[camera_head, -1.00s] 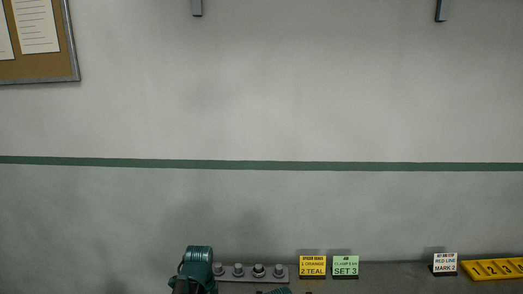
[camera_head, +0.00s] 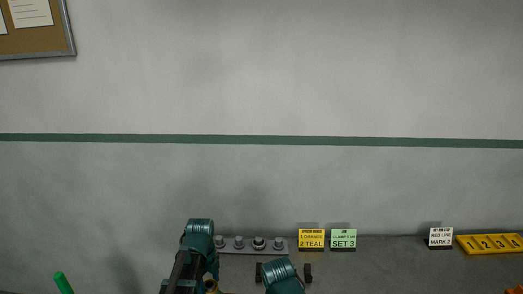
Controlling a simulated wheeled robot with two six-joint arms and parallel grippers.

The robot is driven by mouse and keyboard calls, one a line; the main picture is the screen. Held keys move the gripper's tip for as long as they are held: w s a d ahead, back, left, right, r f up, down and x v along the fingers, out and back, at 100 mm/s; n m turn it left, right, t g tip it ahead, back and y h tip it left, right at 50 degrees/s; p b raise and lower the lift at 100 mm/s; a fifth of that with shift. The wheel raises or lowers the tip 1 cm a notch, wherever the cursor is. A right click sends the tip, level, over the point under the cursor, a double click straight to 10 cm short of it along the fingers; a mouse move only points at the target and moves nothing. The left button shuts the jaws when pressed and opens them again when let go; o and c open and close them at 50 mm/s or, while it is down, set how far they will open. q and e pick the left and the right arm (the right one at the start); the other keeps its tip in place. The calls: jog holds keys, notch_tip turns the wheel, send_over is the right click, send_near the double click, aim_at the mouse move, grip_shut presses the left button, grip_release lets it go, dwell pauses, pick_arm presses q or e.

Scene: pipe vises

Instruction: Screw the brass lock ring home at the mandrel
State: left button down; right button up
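A small brass-coloured part (camera_head: 211,286) shows at the bottom edge of the head view, cut off by the frame. I cannot tell whether it is the lock ring. Beside and above it stands a teal and black fixture (camera_head: 199,240), with a dark bar running down out of the picture. A second teal part (camera_head: 284,277) sits to its right between two small black pieces. I cannot make out the mandrel. Neither of my grippers can be made out in this view.
A grey strip with several metal studs (camera_head: 259,244) lies at the wall. Yellow (camera_head: 311,239), green (camera_head: 343,240) and white (camera_head: 440,238) cards and a yellow numbered tray (camera_head: 491,244) stand to the right. A green rod (camera_head: 64,284) sticks up at lower left.

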pick_arm(q)
jog(key=shift+c, duration=1.4)
grip_release()
jog(key=n, duration=0.5)
jog(key=shift+n, duration=0.3)
jog(key=n, duration=0.4)
jog(key=shift+n, duration=0.4)
grip_shut()
